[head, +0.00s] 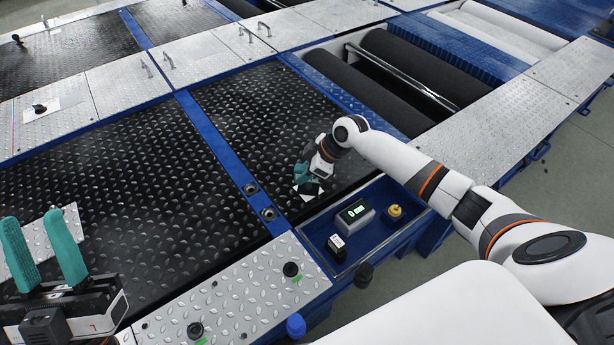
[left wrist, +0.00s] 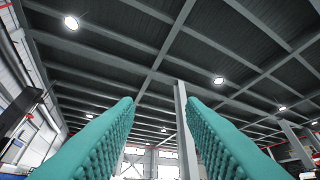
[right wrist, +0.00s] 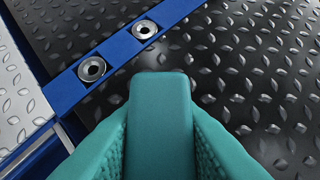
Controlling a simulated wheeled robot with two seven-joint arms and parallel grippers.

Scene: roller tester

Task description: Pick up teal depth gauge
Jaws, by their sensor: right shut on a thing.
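The teal depth gauge (right wrist: 162,115) shows in the right wrist view as a smooth teal block between the two textured teal fingers. My right gripper (head: 303,173) is shut on it, above the black tread plate. In the head view the gauge is too small to tell apart from the teal fingers. My left gripper (head: 36,222) is at the lower left of the head view, pointing up. In the left wrist view its two fingers (left wrist: 160,125) are apart, with nothing between them.
A blue tray (head: 315,232) holds a grey device with a lit display (head: 355,214), a brass-coloured piece (head: 395,211) and a small black-and-white box (head: 337,246). A white patch with a dark mark (head: 308,190) lies below the right gripper. Dark rollers (head: 370,95) lie behind.

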